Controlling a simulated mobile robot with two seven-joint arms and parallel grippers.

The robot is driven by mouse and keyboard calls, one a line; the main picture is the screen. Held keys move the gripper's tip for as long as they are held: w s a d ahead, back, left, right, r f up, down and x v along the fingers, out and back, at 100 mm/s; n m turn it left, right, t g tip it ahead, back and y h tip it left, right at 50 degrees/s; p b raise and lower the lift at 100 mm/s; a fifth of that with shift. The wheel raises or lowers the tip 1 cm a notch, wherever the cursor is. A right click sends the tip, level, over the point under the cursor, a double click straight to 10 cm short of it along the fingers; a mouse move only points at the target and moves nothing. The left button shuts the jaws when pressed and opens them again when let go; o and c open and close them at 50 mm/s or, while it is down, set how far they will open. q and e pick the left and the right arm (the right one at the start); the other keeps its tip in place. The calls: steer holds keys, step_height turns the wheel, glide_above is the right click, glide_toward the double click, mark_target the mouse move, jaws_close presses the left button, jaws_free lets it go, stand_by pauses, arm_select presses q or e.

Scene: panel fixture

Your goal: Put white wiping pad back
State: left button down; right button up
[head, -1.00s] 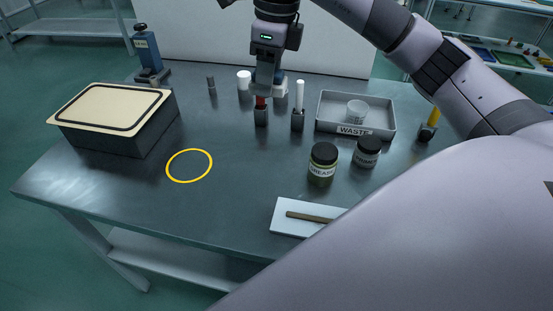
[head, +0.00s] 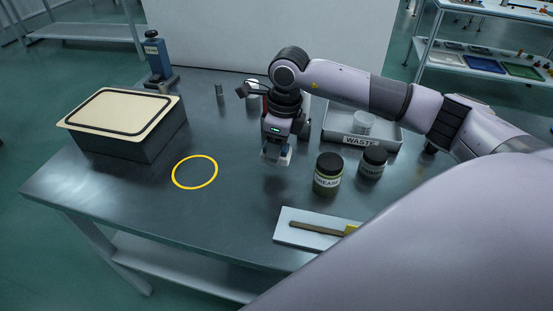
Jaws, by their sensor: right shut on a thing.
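My right gripper (head: 276,161) reaches in from the right and points down over the middle of the bench. It is shut on a small whitish thing, apparently the white wiping pad (head: 286,157), mostly covered by the fingers. The pad seems held just above the bench top, right of the yellow ring (head: 195,172); I cannot tell whether it touches. My left gripper is not in view.
A grease jar (head: 328,174) and a second jar (head: 372,163) stand right of the gripper. The waste tray (head: 393,142) is behind them. A white plate (head: 285,229) lies in front. A lidded box (head: 120,124) stands left. The bench (head: 225,215) is clear front left.

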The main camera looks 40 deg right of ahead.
mark_target(276, 171)
step_height(276, 171, down, 4)
steer(key=shift+f, duration=0.1)
steer(key=shift+f, duration=0.2)
steer(key=o, duration=0.9)
steer(key=shift+r, duration=0.1)
